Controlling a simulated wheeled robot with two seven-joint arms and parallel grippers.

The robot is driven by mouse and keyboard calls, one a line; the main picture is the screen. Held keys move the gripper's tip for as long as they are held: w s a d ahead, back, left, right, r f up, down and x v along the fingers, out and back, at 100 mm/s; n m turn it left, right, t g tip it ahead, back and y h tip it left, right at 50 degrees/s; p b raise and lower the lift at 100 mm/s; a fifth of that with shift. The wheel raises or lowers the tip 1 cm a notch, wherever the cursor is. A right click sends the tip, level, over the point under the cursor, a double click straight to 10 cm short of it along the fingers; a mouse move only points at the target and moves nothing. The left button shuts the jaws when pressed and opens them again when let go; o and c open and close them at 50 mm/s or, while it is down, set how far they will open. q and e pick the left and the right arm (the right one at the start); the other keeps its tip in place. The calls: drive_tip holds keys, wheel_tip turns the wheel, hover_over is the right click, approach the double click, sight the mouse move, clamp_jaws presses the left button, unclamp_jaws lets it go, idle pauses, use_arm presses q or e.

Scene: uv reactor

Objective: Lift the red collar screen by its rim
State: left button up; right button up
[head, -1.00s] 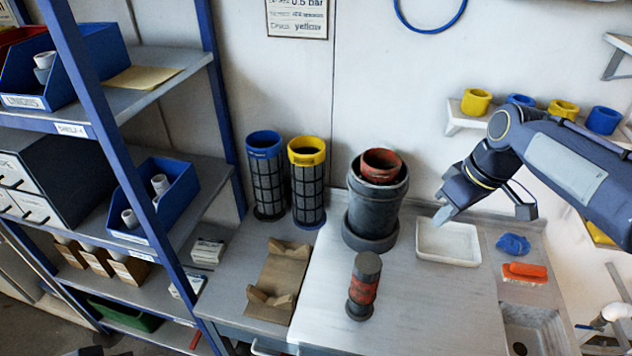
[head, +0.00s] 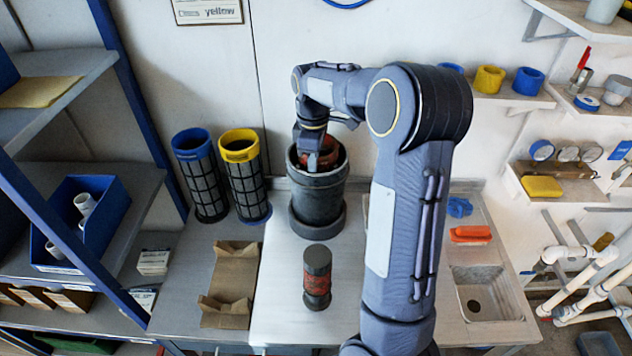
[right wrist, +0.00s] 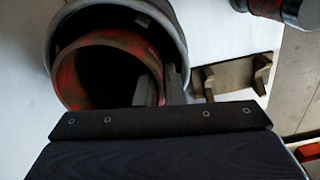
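The red collar screen (head: 328,149) sits in the mouth of a dark grey housing (head: 318,193) on the bench. Its round red rim also shows in the right wrist view (right wrist: 70,77), inside the grey mouth. My right gripper (head: 313,160) reaches down over the housing. In the right wrist view its two fingers (right wrist: 160,92) are close together, one inside the red rim and one outside, with the rim's wall between them. The fingertips' contact is partly hidden. My left gripper is not in view.
Blue-collared (head: 198,175) and yellow-collared (head: 244,175) screens stand left of the housing. A dark cylinder with a red band (head: 317,277) stands in front. A brown cradle (head: 230,285) lies to the left. A sink (head: 487,293) is at the right.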

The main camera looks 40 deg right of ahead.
drive_tip(key=shift+f, duration=1.15)
clamp_jaws()
drive_tip(key=shift+r, duration=0.2)
idle(0.6)
